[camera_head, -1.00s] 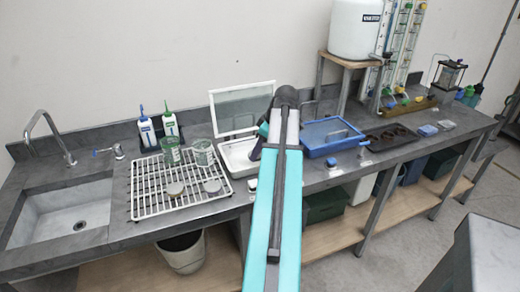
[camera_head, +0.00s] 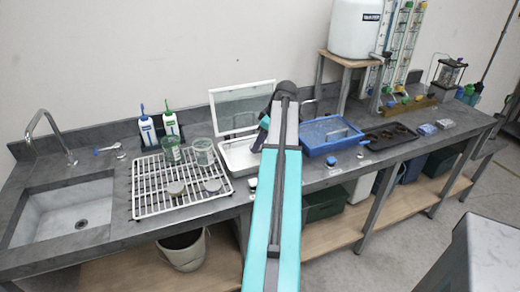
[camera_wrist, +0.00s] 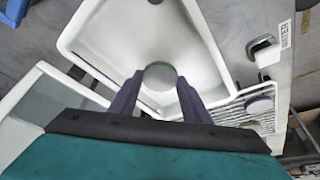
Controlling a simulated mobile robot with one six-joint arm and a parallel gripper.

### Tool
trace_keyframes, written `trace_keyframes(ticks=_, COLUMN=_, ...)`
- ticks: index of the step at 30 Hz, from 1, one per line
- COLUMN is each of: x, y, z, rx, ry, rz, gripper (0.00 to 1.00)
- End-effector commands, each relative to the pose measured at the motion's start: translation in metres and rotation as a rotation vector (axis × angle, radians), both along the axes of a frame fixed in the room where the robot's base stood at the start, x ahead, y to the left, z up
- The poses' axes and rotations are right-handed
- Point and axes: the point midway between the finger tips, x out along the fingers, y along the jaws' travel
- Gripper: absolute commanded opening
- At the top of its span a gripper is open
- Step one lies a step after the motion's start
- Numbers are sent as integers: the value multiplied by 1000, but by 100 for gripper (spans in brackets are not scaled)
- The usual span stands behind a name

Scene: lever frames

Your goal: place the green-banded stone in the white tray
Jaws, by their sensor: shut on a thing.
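The green-banded stone (camera_wrist: 160,70) is a small round pale stone with a green edge, between the fingertips in the wrist view. My gripper (camera_wrist: 160,79) is shut on it, with one purple finger at each side. In the wrist view the stone lies over the floor of the white tray (camera_wrist: 112,38); I cannot tell whether it touches. In the head view the white tray (camera_head: 235,160) sits on the grey bench, its right part hidden by my arm. The fingers (camera_head: 261,138) show partly over it there; the stone is hidden.
A white wire rack (camera_head: 148,205) left of the tray holds two stones (camera_head: 176,188) and two green glasses (camera_head: 204,152). A clear framed lid (camera_head: 214,110) stands upright behind the tray. A blue tray (camera_head: 325,148) is to the right. A sink (camera_head: 65,215) is far left.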

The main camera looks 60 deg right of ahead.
Motion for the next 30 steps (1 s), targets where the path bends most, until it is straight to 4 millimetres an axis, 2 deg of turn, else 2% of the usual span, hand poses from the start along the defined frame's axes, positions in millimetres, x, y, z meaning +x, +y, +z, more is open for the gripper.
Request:
trace_keyframes(ticks=12, x=1, y=-2, z=-33, rx=1, ry=0, rz=0, gripper=16)
trace_keyframes(ticks=26, x=1, y=-2, z=-38, rx=0, ry=0, rz=0, gripper=16)
trace_keyframes(ticks=27, x=1, y=-2, z=-39, rx=0, ry=0, rz=0, gripper=45)
trace_keyframes(ticks=30, x=1, y=-2, z=-38, rx=0, ry=0, rz=0, gripper=62)
